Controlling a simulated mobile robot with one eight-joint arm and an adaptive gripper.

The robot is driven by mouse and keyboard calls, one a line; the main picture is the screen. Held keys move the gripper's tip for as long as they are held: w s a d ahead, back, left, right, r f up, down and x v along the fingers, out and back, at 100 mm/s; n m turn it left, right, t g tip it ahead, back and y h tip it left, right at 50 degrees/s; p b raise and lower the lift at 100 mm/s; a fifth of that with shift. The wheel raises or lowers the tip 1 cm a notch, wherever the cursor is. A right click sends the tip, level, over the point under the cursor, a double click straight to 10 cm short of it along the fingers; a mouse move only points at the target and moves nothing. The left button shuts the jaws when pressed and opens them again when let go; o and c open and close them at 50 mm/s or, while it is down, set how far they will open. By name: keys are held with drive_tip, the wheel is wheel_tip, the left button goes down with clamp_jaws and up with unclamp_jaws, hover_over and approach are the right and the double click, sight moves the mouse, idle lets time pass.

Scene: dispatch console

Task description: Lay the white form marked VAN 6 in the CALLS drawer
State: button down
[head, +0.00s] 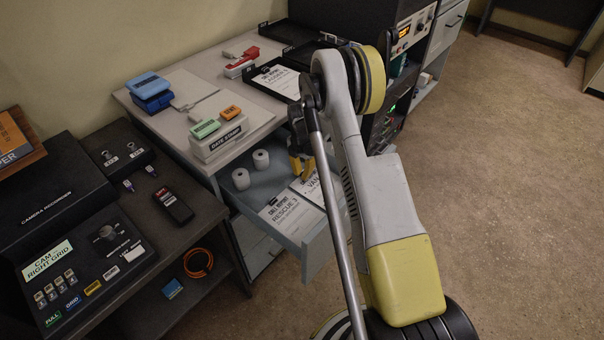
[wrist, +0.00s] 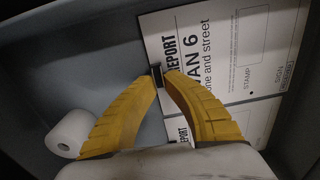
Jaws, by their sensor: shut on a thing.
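The white form marked VAN 6 (wrist: 215,45) has a small dark clip at its edge. My gripper (wrist: 160,78) is shut on that clip edge. In the head view the form (head: 312,187) is inside the open drawer (head: 312,252), partly hidden by my arm, and my gripper (head: 301,170) shows beside it. Another white form, RESCUE 3 (head: 288,217), lies in the drawer next to it; a form edge also shows below VAN 6 in the wrist view (wrist: 258,118). I cannot tell whether VAN 6 touches the drawer floor. No CALLS label is readable.
Two white paper rolls (head: 241,179) stand in the drawer's left part; one shows in the wrist view (wrist: 70,131). Open floor lies right.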

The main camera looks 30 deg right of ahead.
drive_tip(key=c, duration=0.9)
unclamp_jaws()
drive_tip(key=shift+o, duration=0.2)
drive_tip(key=shift+r+p, duration=1.55)
drive_tip(key=shift+r, duration=1.9)
